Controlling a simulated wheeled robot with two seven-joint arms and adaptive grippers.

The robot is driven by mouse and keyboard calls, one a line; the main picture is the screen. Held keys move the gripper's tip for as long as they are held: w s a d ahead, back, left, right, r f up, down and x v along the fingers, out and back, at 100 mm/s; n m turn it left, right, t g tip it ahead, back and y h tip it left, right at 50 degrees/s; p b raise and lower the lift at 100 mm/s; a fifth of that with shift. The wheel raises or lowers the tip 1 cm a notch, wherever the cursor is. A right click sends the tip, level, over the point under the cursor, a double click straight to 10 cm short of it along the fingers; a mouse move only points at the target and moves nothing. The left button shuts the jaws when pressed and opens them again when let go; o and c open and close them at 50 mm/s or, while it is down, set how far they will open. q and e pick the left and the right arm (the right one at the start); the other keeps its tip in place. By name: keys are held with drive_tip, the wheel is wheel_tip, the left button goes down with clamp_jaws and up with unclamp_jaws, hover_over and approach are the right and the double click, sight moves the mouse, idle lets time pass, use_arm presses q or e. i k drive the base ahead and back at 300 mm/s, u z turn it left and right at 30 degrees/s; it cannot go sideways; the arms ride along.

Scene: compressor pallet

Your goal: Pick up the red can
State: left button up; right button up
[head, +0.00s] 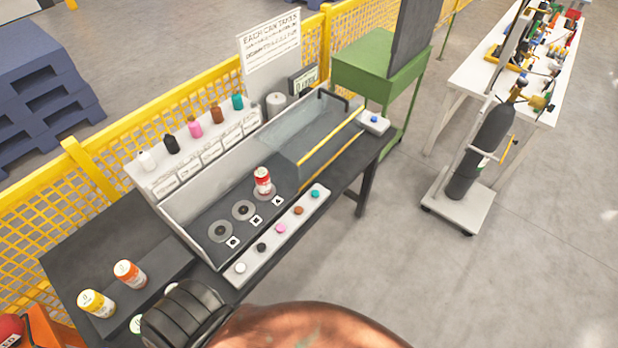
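The red can (263,180), with a white band, stands upright in the dark trough of the dispenser (190,225) on the table. It stands on or at the rightmost of a row of round grey discs; two bare discs (243,210) lie to its left. Neither of my grippers shows in the head view. Nothing touches the can from above, and its front is unobstructed.
An orange can (130,274) and a yellow can (96,303) stand at the table's left end. A button strip (278,236) lines the trough's front. Yellow rails (330,145) cross its right part. A large copper-brown rounded shape (305,326) and black ribbed part (186,316) block the bottom foreground.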

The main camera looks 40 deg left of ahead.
sight(261, 175)
drive_tip(key=z, duration=0.1)
drive_tip(key=i, duration=1.2)
drive_tip(key=u, duration=3.05)
